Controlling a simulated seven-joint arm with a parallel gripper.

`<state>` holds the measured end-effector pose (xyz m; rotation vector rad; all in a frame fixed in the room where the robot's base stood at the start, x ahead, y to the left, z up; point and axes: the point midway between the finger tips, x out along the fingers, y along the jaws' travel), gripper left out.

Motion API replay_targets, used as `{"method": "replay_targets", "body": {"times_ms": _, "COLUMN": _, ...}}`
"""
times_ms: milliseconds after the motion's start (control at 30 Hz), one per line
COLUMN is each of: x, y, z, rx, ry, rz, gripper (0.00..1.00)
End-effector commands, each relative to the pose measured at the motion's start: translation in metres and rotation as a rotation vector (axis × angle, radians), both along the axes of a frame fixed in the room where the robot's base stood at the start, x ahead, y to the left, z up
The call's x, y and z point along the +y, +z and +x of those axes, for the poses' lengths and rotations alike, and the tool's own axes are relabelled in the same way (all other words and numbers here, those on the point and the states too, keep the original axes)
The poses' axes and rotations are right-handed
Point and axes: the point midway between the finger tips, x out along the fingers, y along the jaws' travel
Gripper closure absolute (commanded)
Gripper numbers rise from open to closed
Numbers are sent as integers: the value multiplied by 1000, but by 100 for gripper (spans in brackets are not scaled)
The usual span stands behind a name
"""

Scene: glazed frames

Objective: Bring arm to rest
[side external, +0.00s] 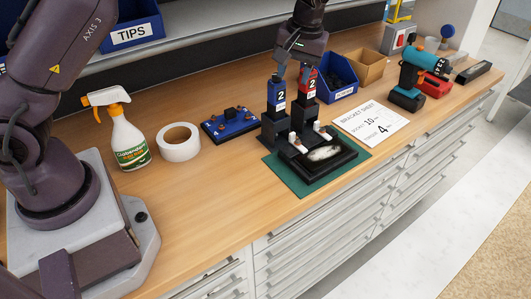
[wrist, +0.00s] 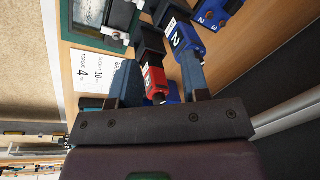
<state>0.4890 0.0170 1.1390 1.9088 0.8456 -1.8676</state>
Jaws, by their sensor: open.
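My gripper (side external: 292,72) is open and empty above the black fixture (side external: 330,166). Its fingers also show in the wrist view (wrist: 161,82), spread apart. The red block (wrist: 154,82) and blue block (wrist: 187,40) also show in the wrist view, near the fingers. I cannot tell whether the fingers touch them. The fixture sits on a green mat (side external: 289,181).
A spray bottle (side external: 128,140), a tape roll (side external: 179,142) and a blue block plate (side external: 230,124) stand left of the fixture. A bracket sheet (side external: 371,122), blue bin (side external: 341,78), cardboard box (side external: 364,68) and teal drill (side external: 410,78) stand right.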

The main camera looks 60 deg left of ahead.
Motion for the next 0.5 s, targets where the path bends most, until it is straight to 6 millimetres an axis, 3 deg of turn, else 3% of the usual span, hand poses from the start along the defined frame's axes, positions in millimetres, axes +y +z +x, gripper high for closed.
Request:
{"method": "replay_targets", "body": {"times_ms": 33, "x": 1, "y": 18, "z": -18, "rx": -8, "ry": -58, "rz": -36, "gripper": 57}}
{"method": "replay_targets", "body": {"times_ms": 200, "x": -3, "y": 58, "z": -76, "rx": -45, "ry": -277, "rz": -122, "gripper": 57}}
{"method": "replay_targets", "body": {"times_ms": 500, "x": -16, "y": 102, "z": -187, "rx": -167, "ry": -600, "rz": -156, "gripper": 57}}
